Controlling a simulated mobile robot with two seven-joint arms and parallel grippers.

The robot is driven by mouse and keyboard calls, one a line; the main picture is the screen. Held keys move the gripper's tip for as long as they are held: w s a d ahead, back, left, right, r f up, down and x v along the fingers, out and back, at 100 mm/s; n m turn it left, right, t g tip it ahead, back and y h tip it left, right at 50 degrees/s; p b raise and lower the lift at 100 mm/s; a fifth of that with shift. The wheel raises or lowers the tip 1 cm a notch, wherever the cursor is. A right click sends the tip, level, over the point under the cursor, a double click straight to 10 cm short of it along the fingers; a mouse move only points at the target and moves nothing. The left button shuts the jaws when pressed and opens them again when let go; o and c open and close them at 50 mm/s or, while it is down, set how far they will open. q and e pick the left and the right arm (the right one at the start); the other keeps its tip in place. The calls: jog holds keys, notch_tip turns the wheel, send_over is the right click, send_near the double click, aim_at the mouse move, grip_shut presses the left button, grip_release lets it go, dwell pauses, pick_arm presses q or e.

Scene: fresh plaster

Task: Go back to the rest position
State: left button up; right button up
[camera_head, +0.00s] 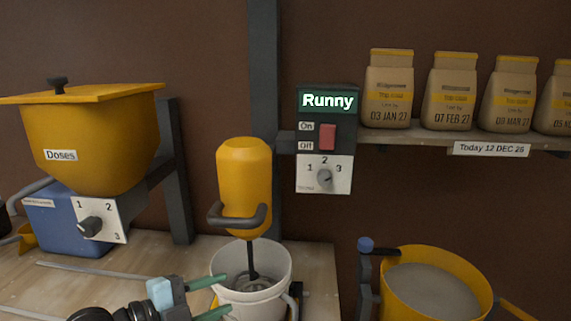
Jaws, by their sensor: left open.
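My left gripper (226,294) comes in at the bottom of the head view, pointing right. Its two green fingers are apart, with nothing seen between them. The fingertips are at the left side of a white bucket (221,266); I cannot tell whether they touch it. A yellow mixer (244,185) with a dark handle stands above the bucket, its shaft reaching down into the grey contents. My right gripper is not in view.
A yellow hopper (95,145) marked Doses stands left over a blue box (62,222) with a dial. A control panel (325,140) reads Runny. Dated bags (388,92) line a shelf (405,136). A yellow tub (398,292) of grey material is at lower right.

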pick_arm(q)
jog(key=s+f+n+y, duration=0.2)
jog(key=s+f+n, duration=0.5)
jog(key=f, duration=0.5)
jog(key=s+f+n+y, duration=0.2)
jog(key=s+f+n, duration=0.3)
jog(key=s+f, duration=0.6)
jog(key=s+a+f+n+g+y, duration=0.2)
jog(key=s+a+f+n+y, duration=0.3)
jog(key=s, duration=0.8)
jog(key=s+a+f+n+g+y, duration=0.15)
jog(key=s+f+n, duration=0.25)
jog(key=s+f, duration=0.65)
jog(key=w+r+t+p, duration=0.2)
jog(key=w+r+p, duration=0.1)
jog(key=r+p, duration=1.1)
notch_tip(320, 180, up, 4)
jog(key=shift+w+a+m, duration=0.15)
jog(key=shift+a+m, duration=0.1)
jog(key=shift+m, duration=0.05)
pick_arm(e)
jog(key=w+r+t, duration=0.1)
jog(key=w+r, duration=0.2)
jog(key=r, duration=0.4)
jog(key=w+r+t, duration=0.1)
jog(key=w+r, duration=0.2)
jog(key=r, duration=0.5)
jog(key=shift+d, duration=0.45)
